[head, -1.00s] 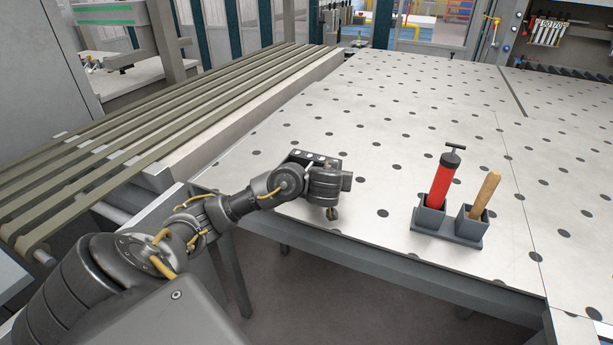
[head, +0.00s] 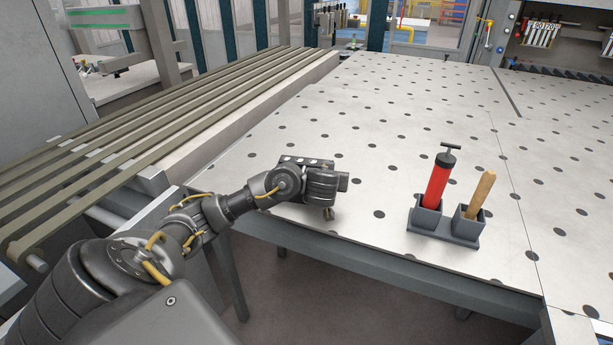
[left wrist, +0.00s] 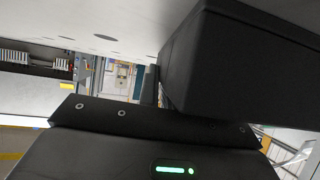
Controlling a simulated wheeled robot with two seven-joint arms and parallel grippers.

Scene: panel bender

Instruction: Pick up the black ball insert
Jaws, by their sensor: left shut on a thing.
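My left gripper (head: 327,207) is low over the near edge of the perforated table, pointing down. It is shut on a small dark, partly brassy thing (head: 328,214), which I take to be the black ball insert. Most of it is hidden by the fingers and hand, and I cannot tell whether it is clear of the table top. Many dark round inserts, such as this one (head: 379,213), are set in the table. In the left wrist view dark blocky parts fill the right and bottom, and the held thing cannot be made out. My right gripper is not in view.
The pale table (head: 300,225) stretches to the back right. A grey holder (head: 443,234) near its front edge carries a red hand pump (head: 438,185) and a wooden-handled tool (head: 480,193). A slatted conveyor (head: 140,140) lies left. The table's middle is clear.

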